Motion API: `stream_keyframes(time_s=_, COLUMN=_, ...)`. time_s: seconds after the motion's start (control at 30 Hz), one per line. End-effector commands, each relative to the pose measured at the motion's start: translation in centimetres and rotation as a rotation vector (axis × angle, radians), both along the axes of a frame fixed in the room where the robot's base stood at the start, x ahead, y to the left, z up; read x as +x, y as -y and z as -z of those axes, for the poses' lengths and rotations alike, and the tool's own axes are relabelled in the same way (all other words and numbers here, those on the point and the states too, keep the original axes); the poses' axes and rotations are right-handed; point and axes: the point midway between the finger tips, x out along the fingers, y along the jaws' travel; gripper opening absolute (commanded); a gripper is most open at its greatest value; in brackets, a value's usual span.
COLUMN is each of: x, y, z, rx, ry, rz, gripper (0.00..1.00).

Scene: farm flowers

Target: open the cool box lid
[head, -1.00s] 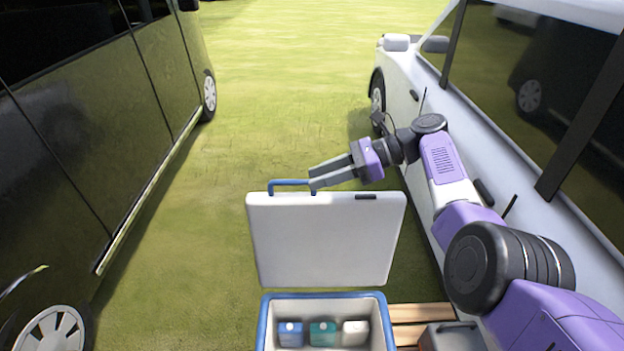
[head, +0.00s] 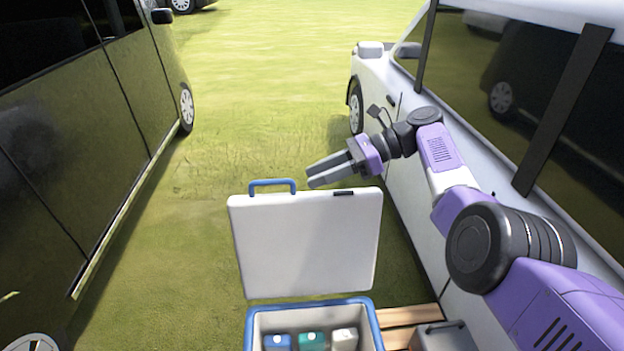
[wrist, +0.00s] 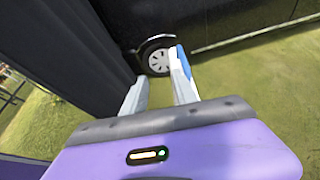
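The cool box (head: 368,322) stands open at the bottom of the head view, with a white body and blue rim. Its white lid (head: 305,245) is raised roughly upright behind the opening. A blue handle (head: 272,184) sits on the lid's top edge. My gripper (head: 310,176) is just right of the handle and above the lid's top edge, apart from the handle. In the wrist view its two fingers (wrist: 158,80) are spread with nothing between them. A blue strip shows at the right fingertip there; I cannot tell whether it is the handle.
A blue, a teal and a white block (head: 344,340) are inside the box. A wooden pallet (head: 408,315) and a grey case (head: 446,336) are to its right. A dark van (head: 85,150) stands left and a white vehicle (head: 405,100) right, with open grass between.

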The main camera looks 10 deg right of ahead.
Motion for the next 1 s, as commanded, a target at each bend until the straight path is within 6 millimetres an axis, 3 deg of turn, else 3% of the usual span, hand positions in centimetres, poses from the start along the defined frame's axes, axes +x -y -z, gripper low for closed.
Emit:
stream_keyframes(time_s=0.63, x=0.3, y=3.8, z=-1.3, rx=0.001, ry=0.001, rz=0.0, gripper=0.34)
stream_keyframes(time_s=1.0, x=0.3, y=4.2, z=-1.7, rx=0.0, ry=0.001, rz=-0.001, gripper=0.34)
